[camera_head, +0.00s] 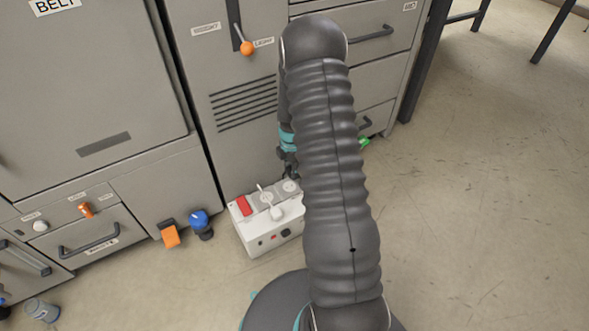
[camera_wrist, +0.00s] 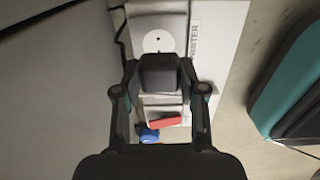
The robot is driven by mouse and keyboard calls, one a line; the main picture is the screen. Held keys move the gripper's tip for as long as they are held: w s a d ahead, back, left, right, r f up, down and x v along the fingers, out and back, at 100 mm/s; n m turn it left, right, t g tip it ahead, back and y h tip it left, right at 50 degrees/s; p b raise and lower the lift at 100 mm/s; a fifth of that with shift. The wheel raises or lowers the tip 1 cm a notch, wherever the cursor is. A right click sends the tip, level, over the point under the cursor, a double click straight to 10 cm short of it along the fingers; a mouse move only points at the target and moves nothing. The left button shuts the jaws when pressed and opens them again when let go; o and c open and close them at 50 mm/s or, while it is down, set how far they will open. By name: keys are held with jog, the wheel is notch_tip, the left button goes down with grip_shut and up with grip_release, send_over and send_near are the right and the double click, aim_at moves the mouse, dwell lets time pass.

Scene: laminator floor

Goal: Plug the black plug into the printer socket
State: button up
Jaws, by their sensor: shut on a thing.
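A white power box (camera_head: 262,240) stands on the floor against the cabinets, with a red switch (camera_head: 244,206) at its left end. The printer socket (camera_wrist: 158,40) is a round white face beside a partly covered "PRINTER" label (camera_wrist: 195,40) in the wrist view. My gripper (camera_wrist: 158,68) is shut on the black plug (camera_wrist: 159,75), seen from behind as a dark block over the box. The socket face shows just past the plug; the plug's front is hidden, and I cannot tell whether it touches the box. In the head view my arm partly hides the gripper.
A white plug (camera_head: 276,212) with a lead sits in the box's middle. An orange block (camera_head: 170,235) and a blue-topped object (camera_head: 201,224) stand left of it. Grey cabinets (camera_head: 160,200) rise behind. Open floor (camera_head: 470,200) lies to the right.

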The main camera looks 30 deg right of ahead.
aim_at(290, 187)
jog(key=shift+w+a, duration=0.1)
jog(key=shift+a, duration=0.45)
jog(key=shift+f, duration=0.2)
jog(key=shift+d+f+b, duration=0.1)
jog(key=shift+f+b, duration=1.55)
jog(key=shift+f, duration=1.05)
jog(key=shift+f+b, duration=0.6)
jog(key=shift+b, duration=0.05)
dwell(0.4)
jog(key=o, duration=1.2)
notch_tip(290, 187, up, 12)
jog(key=shift+r, duration=0.1)
